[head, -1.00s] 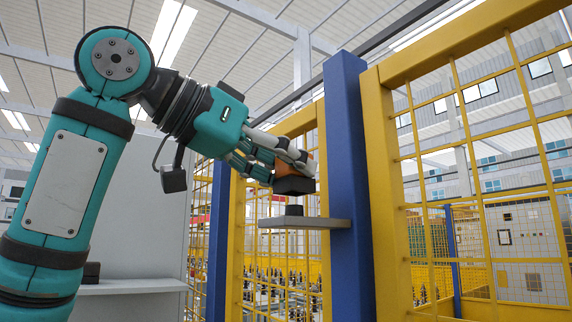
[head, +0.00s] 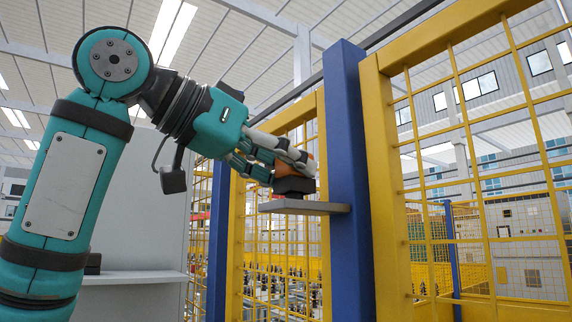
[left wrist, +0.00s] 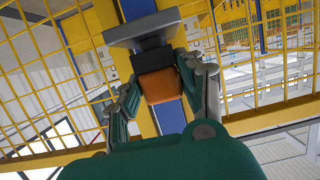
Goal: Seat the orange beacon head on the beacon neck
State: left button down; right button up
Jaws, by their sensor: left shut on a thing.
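The beacon head has an orange body (head: 310,163) on a dark base (head: 294,186). My left gripper (head: 298,168) is shut around the orange body, its fingers on either side. The base is right above the grey shelf (head: 330,208). In the left wrist view the orange body (left wrist: 163,87) lies between the fingers of my left gripper (left wrist: 160,92). The dark base (left wrist: 152,61) lines up with the dark neck (left wrist: 151,43) on the shelf (left wrist: 143,27). In the head view the neck is mostly hidden. I cannot tell whether base and neck touch. My right gripper is out of view.
The shelf is fixed to a blue post (head: 350,150) close beside my left gripper. Yellow mesh fence panels (head: 388,180) stand on both sides of the post. A grey cabinet with a ledge (head: 135,280) is at the lower left. The space left of the shelf is open.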

pick_arm(q)
jog(key=shift+f+b, duration=0.3)
jog(key=shift+f, duration=0.2)
jog(key=c, duration=0.7)
grip_release()
jog(key=shift+r, duration=0.1)
jog(key=shift+c, duration=0.2)
jog(key=v, duration=1.2)
jog(key=o, duration=0.7)
jog(key=shift+o, duration=0.2)
jog(key=shift+r, duration=0.1)
